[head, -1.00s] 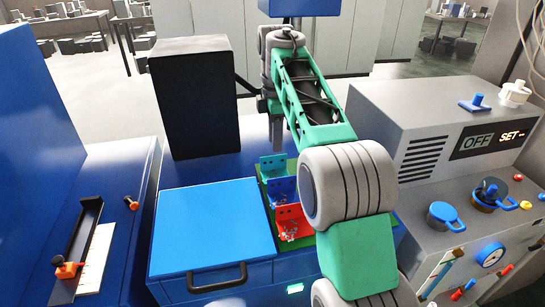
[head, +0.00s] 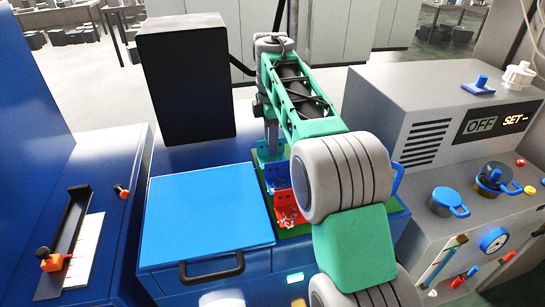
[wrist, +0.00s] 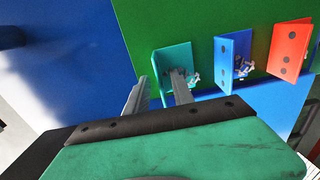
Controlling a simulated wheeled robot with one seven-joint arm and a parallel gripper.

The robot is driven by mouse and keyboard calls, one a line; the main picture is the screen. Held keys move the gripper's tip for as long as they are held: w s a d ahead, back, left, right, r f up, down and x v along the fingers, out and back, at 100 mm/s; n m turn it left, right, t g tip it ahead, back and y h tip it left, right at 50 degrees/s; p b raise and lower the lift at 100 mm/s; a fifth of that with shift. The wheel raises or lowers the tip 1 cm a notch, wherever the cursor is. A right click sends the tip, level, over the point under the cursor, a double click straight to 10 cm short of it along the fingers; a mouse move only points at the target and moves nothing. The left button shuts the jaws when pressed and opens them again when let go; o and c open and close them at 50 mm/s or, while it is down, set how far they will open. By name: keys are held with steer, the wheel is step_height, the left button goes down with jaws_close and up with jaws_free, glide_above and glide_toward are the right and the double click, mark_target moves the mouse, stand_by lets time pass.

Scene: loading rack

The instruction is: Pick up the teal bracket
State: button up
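The teal bracket (wrist: 171,57) stands on the green board (wrist: 205,25) in the wrist view, first in a row of brackets. In the head view it shows only in part (head: 263,154), beside and behind my gripper. My gripper (wrist: 159,76) is open, with a gap between its two grey fingers. One finger lies left of the bracket's upright plate and the other overlaps the bracket on its right. I cannot tell whether either finger touches it. In the head view my gripper (head: 271,146) points down at the bracket.
A blue bracket (wrist: 234,47) and a red bracket (wrist: 289,46) stand beside the teal one. They also show in the head view. A blue lidded box (head: 205,215) is left of the board, a black box (head: 185,80) behind, and a grey control unit (head: 445,105) at right.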

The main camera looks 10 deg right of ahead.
jaws_close()
stand_by(1.3)
